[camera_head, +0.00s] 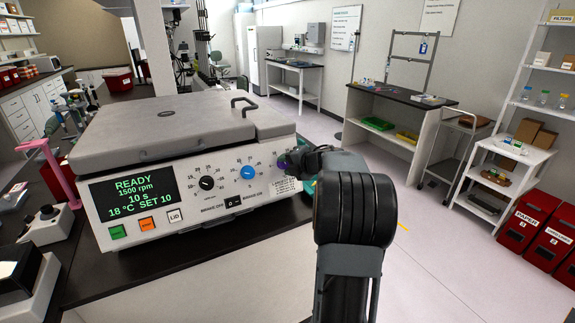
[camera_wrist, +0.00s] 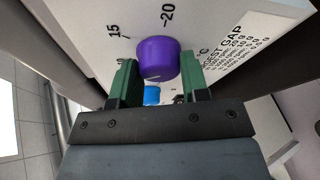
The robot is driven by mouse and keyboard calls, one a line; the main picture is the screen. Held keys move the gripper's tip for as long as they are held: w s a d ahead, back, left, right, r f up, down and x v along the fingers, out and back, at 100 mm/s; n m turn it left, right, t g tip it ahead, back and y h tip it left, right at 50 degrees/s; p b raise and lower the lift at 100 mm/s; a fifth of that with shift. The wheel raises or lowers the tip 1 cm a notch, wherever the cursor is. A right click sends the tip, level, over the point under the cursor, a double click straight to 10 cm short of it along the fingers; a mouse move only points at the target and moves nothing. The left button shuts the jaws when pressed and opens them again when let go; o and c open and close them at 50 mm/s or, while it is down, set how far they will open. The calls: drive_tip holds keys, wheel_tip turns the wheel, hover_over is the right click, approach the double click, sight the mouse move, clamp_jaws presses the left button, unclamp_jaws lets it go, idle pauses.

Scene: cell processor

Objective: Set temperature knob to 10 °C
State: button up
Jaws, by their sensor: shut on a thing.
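The cell processor (camera_head: 190,165) has a display (camera_head: 131,196) reading "READY 1500 rpm 10 s 18 °C SET 10". Its purple temperature knob (camera_head: 282,164) is at the right of the front panel, mostly covered by my gripper (camera_head: 294,161) in the head view. In the wrist view the purple knob (camera_wrist: 157,59) sits between the two green fingers of my gripper (camera_wrist: 158,66), which is shut on it. The printed marks "15" and "-20" and a "°C" show around the knob; its pointer is hard to read.
A blue knob (camera_head: 247,172) and a black knob (camera_head: 206,183) are left of the purple one. A brake switch (camera_head: 233,202) and green, orange and white buttons lie below. The lid (camera_head: 180,125) is closed.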

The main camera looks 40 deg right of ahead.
drive_tip(key=o, duration=0.9)
drive_tip(key=b+v, duration=0.1)
drive_tip(key=v, duration=1.2)
drive_tip(key=shift+s+r, duration=0.2)
drive_tip(key=shift+s, duration=0.15)
